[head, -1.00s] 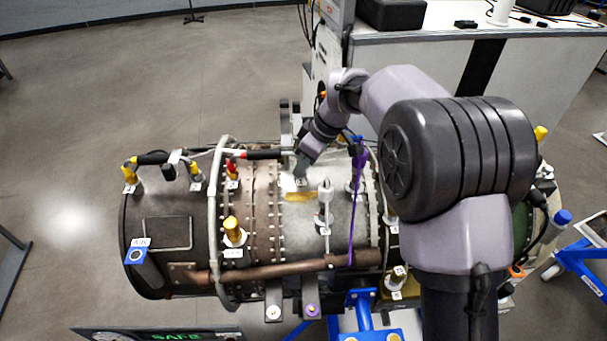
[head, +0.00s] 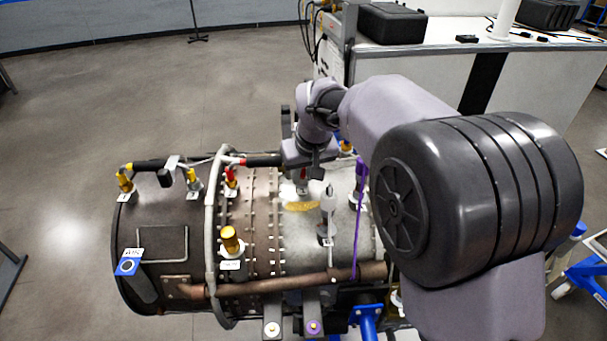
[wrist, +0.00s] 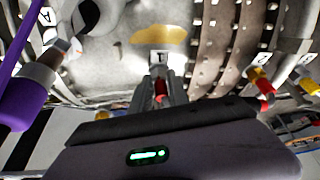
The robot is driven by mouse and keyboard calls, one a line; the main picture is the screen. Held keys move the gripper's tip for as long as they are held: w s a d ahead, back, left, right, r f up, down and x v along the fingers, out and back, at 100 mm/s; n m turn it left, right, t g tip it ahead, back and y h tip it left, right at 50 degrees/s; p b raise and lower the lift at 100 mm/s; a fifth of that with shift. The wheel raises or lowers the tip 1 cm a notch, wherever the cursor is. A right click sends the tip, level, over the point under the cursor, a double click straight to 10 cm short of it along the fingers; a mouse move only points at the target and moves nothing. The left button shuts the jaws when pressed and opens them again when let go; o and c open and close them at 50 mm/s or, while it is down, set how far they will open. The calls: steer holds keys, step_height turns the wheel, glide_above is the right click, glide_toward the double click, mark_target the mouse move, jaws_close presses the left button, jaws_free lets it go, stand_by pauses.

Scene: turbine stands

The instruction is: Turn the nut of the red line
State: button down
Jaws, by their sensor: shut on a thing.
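My gripper (wrist: 161,90) is shut on a red nut (wrist: 160,88), which sits between its two fingers in the wrist view. A white tag with a dark mark (wrist: 159,57) stands just beyond the fingertips. In the head view my gripper (head: 302,178) reaches down to the top of the metal casing (head: 345,215); the nut is mostly hidden there. Another red fitting (head: 231,177) stands to the left, below a black hose with a red band (head: 243,160). It also shows at the right of the wrist view (wrist: 265,86).
Yellow fittings (head: 230,240) stand on the casing's left part. A white cabinet (head: 430,75) is behind.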

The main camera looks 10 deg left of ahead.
stand_by(0.4)
steer(key=c, duration=1.2)
jaws_free()
steer(key=shift+c, duration=0.2)
steer(key=shift+r, duration=0.1)
steer(key=p+v, duration=0.2)
steer(key=v, duration=1.5)
steer(key=shift+a, duration=0.2)
steer(key=shift+o, duration=0.4)
steer(key=shift+r, duration=0.15)
